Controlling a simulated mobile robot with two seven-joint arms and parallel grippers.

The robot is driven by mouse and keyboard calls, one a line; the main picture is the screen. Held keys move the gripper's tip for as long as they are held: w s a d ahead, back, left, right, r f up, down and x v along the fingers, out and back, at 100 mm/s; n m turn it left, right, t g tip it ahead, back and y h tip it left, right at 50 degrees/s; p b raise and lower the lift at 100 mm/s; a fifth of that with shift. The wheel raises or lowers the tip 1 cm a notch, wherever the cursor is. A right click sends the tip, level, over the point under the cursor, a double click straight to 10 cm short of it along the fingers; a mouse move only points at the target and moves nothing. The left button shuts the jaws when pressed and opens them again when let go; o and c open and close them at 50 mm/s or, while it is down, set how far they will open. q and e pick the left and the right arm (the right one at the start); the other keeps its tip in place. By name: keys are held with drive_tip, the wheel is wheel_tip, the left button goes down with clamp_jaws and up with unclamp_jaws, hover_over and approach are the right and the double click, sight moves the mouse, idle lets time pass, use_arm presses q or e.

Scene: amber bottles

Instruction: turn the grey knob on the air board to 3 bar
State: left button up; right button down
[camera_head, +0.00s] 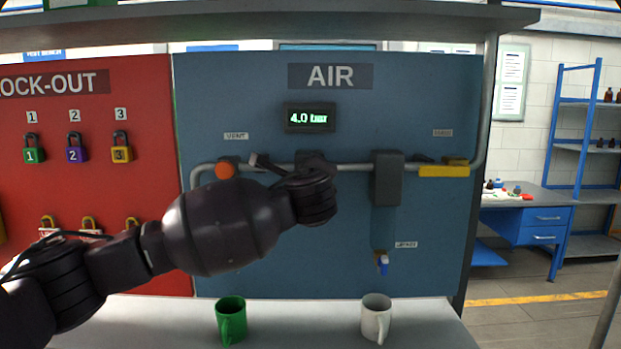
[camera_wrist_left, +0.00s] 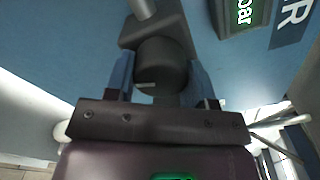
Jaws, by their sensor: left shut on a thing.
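The blue air board (camera_head: 440,100) stands in front of me, with a display (camera_head: 309,118) that reads 4.0 bar. The grey knob (camera_wrist_left: 160,66) shows in the left wrist view, between the two blue fingers of my left gripper (camera_wrist_left: 160,80). The gripper is shut on the knob, one finger on each side. In the head view my left arm reaches in from the left and its wrist covers the knob and most of the gripper. The display also shows in part in the wrist view (camera_wrist_left: 245,14). My right gripper is not in view.
An orange vent knob (camera_head: 225,171) is left of my wrist on the pipe. A yellow handle (camera_head: 444,171) and a blue-tipped hanging part (camera_head: 383,264) are to the right. A green mug (camera_head: 231,320) and a white mug (camera_head: 376,318) stand on the bench below. Padlocks hang on the red board (camera_head: 90,215).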

use_arm(q)
drive_tip(key=n+b, duration=0.1)
drive_tip(key=n, duration=0.1)
drive_tip(key=shift+f+n, duration=0.15)
drive_tip(key=shift+n, duration=0.25)
drive_tip(key=n, duration=0.3)
drive_tip(key=shift+n, duration=1.2)
drive_tip(key=shift+r+n, duration=0.2)
drive_tip(key=shift+n, duration=0.7)
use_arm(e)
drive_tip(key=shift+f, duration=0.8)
